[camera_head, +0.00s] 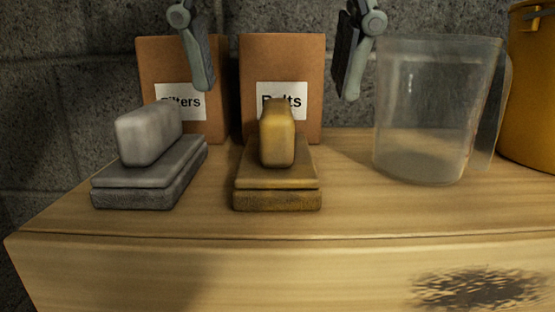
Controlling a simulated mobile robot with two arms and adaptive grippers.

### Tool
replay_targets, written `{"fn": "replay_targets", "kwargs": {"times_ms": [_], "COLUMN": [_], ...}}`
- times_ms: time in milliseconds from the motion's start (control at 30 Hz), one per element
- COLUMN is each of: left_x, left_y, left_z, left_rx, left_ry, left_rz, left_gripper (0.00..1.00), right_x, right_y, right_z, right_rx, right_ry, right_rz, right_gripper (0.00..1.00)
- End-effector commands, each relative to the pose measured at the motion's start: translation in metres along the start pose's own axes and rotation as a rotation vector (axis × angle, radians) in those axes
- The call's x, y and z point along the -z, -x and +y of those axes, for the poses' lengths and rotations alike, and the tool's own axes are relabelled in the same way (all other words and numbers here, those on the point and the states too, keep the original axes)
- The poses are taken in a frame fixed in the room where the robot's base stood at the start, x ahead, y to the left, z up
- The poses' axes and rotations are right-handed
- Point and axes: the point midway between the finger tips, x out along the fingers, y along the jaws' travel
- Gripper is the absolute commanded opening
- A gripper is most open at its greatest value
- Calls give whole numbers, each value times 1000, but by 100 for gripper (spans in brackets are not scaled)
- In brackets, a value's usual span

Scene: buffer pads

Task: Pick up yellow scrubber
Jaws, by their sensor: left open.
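The yellow scrubber (277,180) stands on the wooden surface near the middle of the view, with a flat base and a rounded upright handle. My left gripper (277,93) is open, its two fingers hanging from the top edge with a wide gap. In the picture the scrubber's handle lies below and between the fingertips; the fingers are apart from it and empty. The exact depth between them is hard to tell. My right gripper is not in view.
A grey scrubber (150,178) stands just left. Behind are cardboard boxes labelled Filters (155,65) and Bolts (280,60), near a block wall. A clear jug (425,120) and a yellow pot (530,90) stand right. The wooden top (350,210) is clear in front.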

Motion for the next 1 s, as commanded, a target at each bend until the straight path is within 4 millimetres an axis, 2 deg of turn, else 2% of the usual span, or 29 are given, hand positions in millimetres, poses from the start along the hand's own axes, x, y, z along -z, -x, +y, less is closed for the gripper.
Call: {"fn": "replay_targets", "kwargs": {"times_ms": [33,167,333,567,700,933,1000], "left_x": [0,0,1,3,4,4,4], "left_y": [-4,-13,-23,-53,-64,-66,-66], "left_z": [1,0,0,-2,-2,-2,-2], "left_rx": [-1,0,-1,-2,1,1,1], "left_ry": [-1,-1,-2,-1,-1,0,0], "left_rz": [0,0,1,2,0,0,0], "left_gripper": [73,73,73,73,73,73,69], "right_x": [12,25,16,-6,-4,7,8], "right_y": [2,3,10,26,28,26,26], "right_z": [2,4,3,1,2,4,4], "right_rx": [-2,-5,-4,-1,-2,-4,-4], "right_ry": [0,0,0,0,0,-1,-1], "right_rz": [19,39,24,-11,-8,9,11], "right_gripper": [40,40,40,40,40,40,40]}}
